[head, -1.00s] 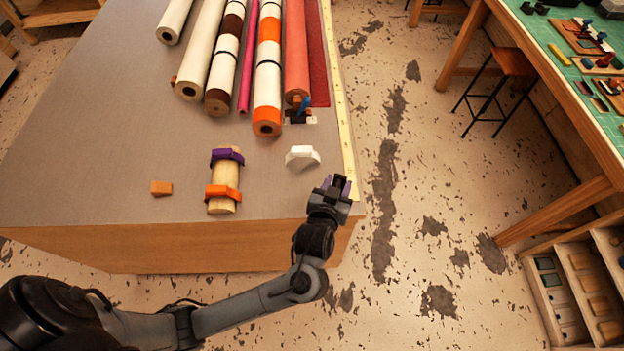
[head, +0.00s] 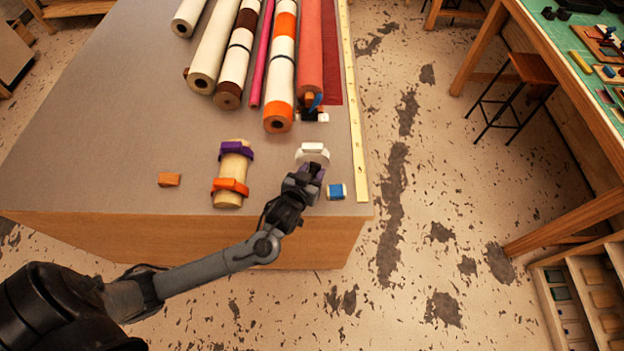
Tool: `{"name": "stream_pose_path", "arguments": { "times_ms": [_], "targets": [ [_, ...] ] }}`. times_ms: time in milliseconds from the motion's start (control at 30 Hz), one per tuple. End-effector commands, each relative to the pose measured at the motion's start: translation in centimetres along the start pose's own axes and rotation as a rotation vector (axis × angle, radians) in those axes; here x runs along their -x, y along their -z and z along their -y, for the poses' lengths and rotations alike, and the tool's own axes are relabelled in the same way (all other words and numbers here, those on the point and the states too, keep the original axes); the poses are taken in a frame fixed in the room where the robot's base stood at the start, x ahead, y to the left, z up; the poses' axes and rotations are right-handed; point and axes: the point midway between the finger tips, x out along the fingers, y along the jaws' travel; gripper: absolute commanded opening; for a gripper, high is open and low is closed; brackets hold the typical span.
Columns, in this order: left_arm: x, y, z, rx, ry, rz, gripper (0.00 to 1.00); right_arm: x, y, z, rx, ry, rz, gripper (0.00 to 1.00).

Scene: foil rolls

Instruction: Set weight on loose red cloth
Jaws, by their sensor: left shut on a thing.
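A loose dark red cloth (head: 331,60) lies at the table's right side, beside a coral red roll (head: 309,45). A white clip-shaped piece (head: 313,150) stands near the front right of the table. I cannot tell which object is the weight. My right gripper is not in view.
Several rolls, one orange and white (head: 283,70), lie at the back. A wooden cylinder (head: 232,165) with purple and orange clips and an orange-brown block (head: 169,180) are to the left. A yellow ruler strip (head: 355,120) runs along the right edge. Small blue and dark items lie at the coral roll's end.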

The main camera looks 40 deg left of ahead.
Motion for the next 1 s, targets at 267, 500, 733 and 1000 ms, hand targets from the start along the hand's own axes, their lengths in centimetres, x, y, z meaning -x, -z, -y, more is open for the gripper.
{"name": "stream_pose_path", "arguments": {
  "times_ms": [267,500,733,1000],
  "targets": [
    [-1.1,-2.5,0.0,-0.002,0.0,-0.002,0.0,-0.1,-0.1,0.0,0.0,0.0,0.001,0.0],
    [-1.5,-3.5,0.0,0.0,-0.002,-0.004,0.0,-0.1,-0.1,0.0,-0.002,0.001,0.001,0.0],
    [-1.5,-3.6,0.0,0.001,-0.001,-0.004,0.0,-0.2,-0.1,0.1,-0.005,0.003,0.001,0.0],
    [-1.6,-4.0,0.0,-0.001,-0.001,0.001,0.53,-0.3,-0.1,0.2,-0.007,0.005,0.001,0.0]
  ]
}}
